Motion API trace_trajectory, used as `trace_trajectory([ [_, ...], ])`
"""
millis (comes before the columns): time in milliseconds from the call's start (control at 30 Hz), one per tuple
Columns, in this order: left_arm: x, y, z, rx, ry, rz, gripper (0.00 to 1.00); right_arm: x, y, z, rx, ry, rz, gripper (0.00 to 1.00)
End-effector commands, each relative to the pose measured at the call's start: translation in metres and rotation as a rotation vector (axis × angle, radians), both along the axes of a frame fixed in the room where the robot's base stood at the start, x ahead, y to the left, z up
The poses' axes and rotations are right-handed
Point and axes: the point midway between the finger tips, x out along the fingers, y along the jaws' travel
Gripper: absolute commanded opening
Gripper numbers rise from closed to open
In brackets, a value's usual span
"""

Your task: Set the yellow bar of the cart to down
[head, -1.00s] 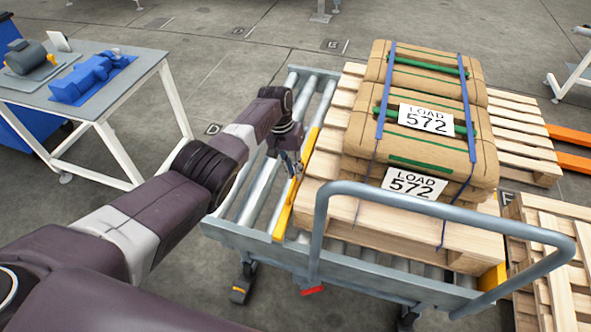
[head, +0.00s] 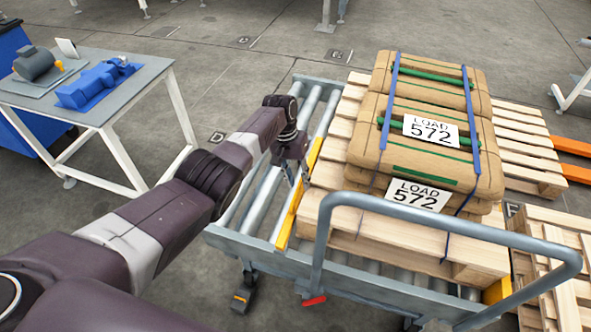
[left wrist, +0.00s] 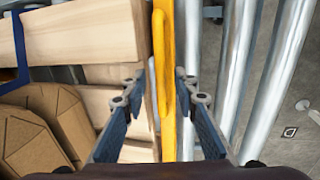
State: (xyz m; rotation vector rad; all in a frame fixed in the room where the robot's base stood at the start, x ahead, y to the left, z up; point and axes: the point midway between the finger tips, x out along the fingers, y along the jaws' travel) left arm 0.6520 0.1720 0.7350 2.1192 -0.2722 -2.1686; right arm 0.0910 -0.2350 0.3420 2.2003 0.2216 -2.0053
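The cart (head: 262,240) has a grey frame, metal rollers and a grey push handle. Its long yellow bar (head: 287,226) runs along the left side of the loaded pallet, standing above the rollers. My left gripper (head: 292,178) points down over the middle of this bar. In the left wrist view, the two blue fingers of my left gripper (left wrist: 158,82) are apart, with the yellow bar (left wrist: 165,35) running between them in the picture. I cannot tell whether the fingers touch it. My right gripper is not in view.
A wooden pallet (head: 385,232) carries strapped brown sacks (head: 360,150) labelled LOAD 572, close right of the bar. Bare rollers (head: 262,195) lie to its left. A table (head: 140,85) with blue parts stands at left. More pallets (head: 545,235) lie at right.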

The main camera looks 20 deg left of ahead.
Motion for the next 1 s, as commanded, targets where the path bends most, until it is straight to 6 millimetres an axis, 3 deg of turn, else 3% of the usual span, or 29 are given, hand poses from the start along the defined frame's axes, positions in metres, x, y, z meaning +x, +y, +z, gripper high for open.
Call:
trace_trajectory([
  [267,0.001,0.007,0.028,0.001,-0.003,0.000,0.27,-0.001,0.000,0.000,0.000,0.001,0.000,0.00],
  [600,0.004,0.019,0.096,0.000,-0.003,0.001,0.27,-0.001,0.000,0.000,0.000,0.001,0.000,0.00],
  [800,0.003,0.022,0.113,0.000,0.000,0.000,0.27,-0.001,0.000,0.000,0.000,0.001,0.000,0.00],
  [1000,0.003,0.023,0.115,0.000,0.000,0.000,0.27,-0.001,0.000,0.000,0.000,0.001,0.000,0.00],
])
